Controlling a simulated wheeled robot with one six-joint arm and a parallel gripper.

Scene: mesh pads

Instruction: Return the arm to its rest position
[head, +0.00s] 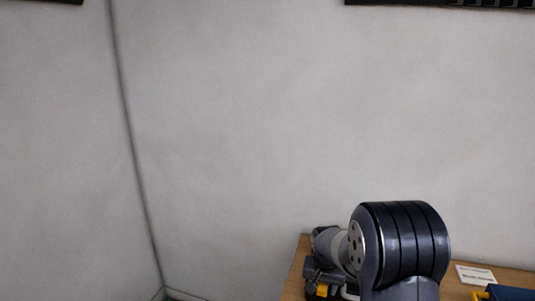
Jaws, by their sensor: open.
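My arm shows at the lower right of the head view, in front of the wooden table. A large dark ribbed joint of mine is nearest, with a grey wrist part to its left. My gripper (320,281) appears only in part, low beside the wrist, at the bottom edge of the picture. Its jaws are open, but the fingertips are hard to make out. I see nothing held, though the view there is partly cut off. A small yellow thing (322,290) shows at the gripper; I cannot tell whether it is touching.
The wooden table (453,285) runs along the bottom right, against a plain pale wall (250,120). A white labelled card (476,275) lies on it. A blue thing (512,293) is cut off at the corner. Dark-framed items hang high up. The left side is clear.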

